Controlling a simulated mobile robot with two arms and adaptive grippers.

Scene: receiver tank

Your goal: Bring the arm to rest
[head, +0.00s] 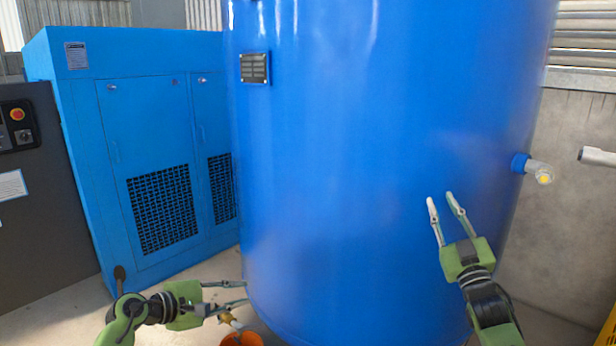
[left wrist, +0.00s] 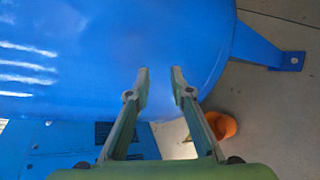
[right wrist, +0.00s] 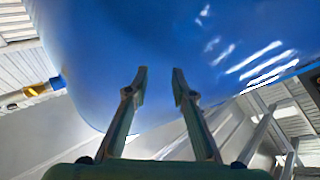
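My left gripper (head: 236,296) is low at the left, beside the lower left side of the big blue tank (head: 350,150). Its two fingers are apart with nothing between them, as the left wrist view (left wrist: 160,82) also shows. My right gripper (head: 440,200) is raised in front of the tank's right side, fingers pointing up. In the right wrist view (right wrist: 160,80) its fingers are apart and empty. I cannot tell whether either gripper touches the tank.
An orange bucket (head: 241,339) stands on the floor below my left gripper. A blue cabinet (head: 150,150) and a dark panel (head: 35,200) stand at the left. A pipe fitting (head: 538,171) juts from the tank's right side. A tank foot (left wrist: 290,60) shows in the left wrist view.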

